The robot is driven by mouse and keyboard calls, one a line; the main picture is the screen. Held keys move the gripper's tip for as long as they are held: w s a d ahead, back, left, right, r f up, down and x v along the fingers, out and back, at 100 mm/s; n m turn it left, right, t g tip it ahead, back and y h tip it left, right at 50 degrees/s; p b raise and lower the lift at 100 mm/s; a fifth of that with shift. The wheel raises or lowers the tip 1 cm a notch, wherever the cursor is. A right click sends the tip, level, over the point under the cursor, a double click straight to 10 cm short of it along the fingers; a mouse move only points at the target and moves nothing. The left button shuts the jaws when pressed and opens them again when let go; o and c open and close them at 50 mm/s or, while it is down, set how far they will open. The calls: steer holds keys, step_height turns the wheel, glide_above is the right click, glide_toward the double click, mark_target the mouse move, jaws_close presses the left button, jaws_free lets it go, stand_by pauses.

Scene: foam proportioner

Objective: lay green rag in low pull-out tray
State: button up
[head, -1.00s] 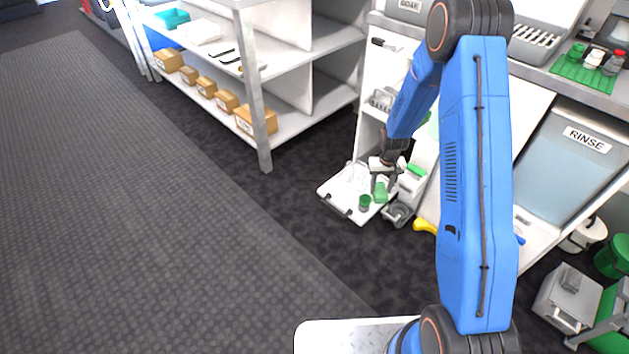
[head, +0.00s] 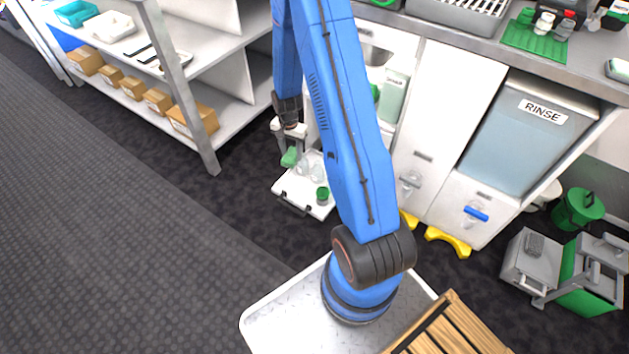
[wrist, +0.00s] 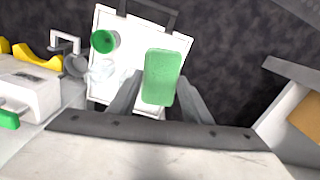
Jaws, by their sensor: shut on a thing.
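My gripper (head: 290,151) is shut on the green rag (head: 289,158). In the wrist view the rag (wrist: 162,77) is a flat light-green rectangle between the two fingers (wrist: 158,108). The white low pull-out tray (head: 291,196) is out near the floor. It also shows in the wrist view (wrist: 112,22), behind and below the rag. In the head view the rag appears over the tray's far left edge; I cannot tell its height above it. A green cup (head: 322,195) and clear glassware (head: 311,165) stand in the tray. My arm hides part of the cabinet behind.
A metal shelf post (head: 183,90) stands left of my gripper, with cardboard boxes (head: 191,121) on the low shelf. A white cabinet (head: 440,110) stands right of my arm. Yellow pieces (head: 447,241) lie at its foot. Dark floor is clear in front of the tray.

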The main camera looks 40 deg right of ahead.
steer(key=shift+s+d+m, duration=0.8)
steer(key=shift+d+m, duration=0.05)
steer(key=shift+m, duration=0.05)
steer(key=shift+s+d+f, duration=0.1)
steer(key=shift+d+f, duration=0.05)
glide_above(301, 186)
step_height(301, 186, down, 18)
steer(key=shift+r, duration=0.25)
steer(key=o, duration=1.1)
steer(key=shift+f, duration=0.15)
